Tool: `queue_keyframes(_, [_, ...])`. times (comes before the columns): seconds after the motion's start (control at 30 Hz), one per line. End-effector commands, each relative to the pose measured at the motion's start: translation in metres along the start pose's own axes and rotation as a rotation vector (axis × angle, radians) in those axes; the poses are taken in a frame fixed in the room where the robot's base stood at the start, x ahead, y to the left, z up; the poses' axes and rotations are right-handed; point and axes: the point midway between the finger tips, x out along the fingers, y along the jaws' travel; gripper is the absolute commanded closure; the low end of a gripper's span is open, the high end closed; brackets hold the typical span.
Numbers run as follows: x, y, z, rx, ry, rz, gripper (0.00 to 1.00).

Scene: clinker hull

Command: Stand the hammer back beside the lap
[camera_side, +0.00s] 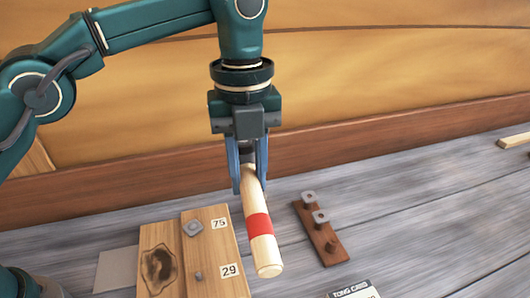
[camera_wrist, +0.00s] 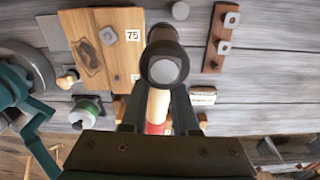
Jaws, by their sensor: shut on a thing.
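My gripper (camera_side: 248,178) is shut on the hammer (camera_side: 257,205) and holds it in front of the planks. The hammer has a pale wooden handle with a red band, which tilts down to the right in the side view. Its head is mostly hidden by my fingers there. In the wrist view the dark round head (camera_wrist: 163,58) shows, with the handle running back between the fingers (camera_wrist: 158,108). The lap is where the knotted plank (camera_side: 158,258) meets the plank marked 75 and 29 (camera_side: 208,238). Whether the hammer touches the bench is not clear.
A brown strip with square-washered rivets (camera_side: 318,232) lies to the right of the planks. A small labelled box (camera_side: 354,289) sits at the front edge. A green-and-grey spool (camera_wrist: 88,108) and a grey disc (camera_wrist: 28,68) show in the wrist view. Bare grey bench (camera_side: 420,215) lies right.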

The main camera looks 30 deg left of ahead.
Motion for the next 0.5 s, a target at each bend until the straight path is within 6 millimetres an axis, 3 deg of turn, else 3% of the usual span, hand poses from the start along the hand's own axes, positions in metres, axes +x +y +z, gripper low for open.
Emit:
queue_keyframes(0.2, [0.026, -0.019, -0.032, 0.16, 0.019, 0.012, 1.0])
queue_keyframes(0.5, [0.038, -0.02, -0.044, 0.192, 0.03, 0.012, 1.0])
